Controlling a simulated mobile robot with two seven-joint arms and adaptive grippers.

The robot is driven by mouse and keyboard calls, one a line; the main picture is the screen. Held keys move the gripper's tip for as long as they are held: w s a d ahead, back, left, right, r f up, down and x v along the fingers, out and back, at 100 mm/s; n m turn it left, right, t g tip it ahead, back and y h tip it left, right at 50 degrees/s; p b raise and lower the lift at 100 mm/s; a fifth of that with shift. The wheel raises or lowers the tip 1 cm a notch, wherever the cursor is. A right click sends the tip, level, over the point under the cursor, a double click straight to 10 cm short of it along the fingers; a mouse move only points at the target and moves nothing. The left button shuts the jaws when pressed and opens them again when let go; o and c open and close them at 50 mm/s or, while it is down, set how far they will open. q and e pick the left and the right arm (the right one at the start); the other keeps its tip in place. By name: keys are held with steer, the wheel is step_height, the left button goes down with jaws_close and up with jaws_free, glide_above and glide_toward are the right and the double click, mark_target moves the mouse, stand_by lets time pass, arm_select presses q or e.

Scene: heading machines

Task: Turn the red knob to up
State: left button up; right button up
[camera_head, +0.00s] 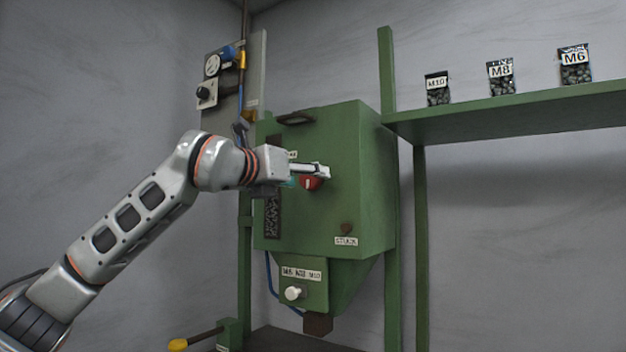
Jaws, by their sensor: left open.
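The red knob (310,184) is on the front face of the green machine (350,150), with a pale mark on it. My left gripper (322,172) reaches in from the left, just in front of the knob and over its upper part. The gripper is open. Its fingers hide some of the knob, and I cannot tell whether they touch it. My right gripper is not in view.
A white knob (293,293) sits on the machine's lower panel, under M labels. A green shelf (510,112) at right holds bags marked M10 (437,90), M8 (501,77) and M6 (575,66). A yellow-handled lever (180,344) is at lower left.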

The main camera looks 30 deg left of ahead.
mark_target(308, 177)
arm_select(q)
steer(key=shift+w+d, duration=0.15)
steer(key=shift+w, duration=1.75)
steer(key=c, duration=1.1)
steer(key=shift+r, duration=0.1)
